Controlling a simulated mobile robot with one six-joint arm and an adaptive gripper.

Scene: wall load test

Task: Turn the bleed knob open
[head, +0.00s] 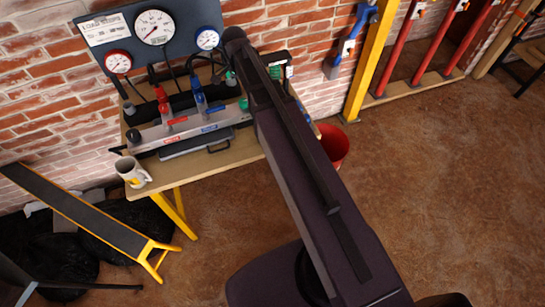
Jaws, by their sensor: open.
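A manifold bar (170,132) lies on the wooden workbench (150,183), with a red-topped fitting (163,100) and a blue-topped fitting (198,95) standing on it. I cannot tell from this view which is the bleed knob. My dark arm crosses the picture from bottom right to the bench and covers the bench's right part. My gripper is hidden behind the arm.
A gauge panel (187,22) stands behind the bench against the brick wall. A white mug (132,172) sits at the bench's front left corner. A red bucket (335,143) stands right of the bench, and a yellow post (368,65) beyond it. The floor (450,190) at right is clear.

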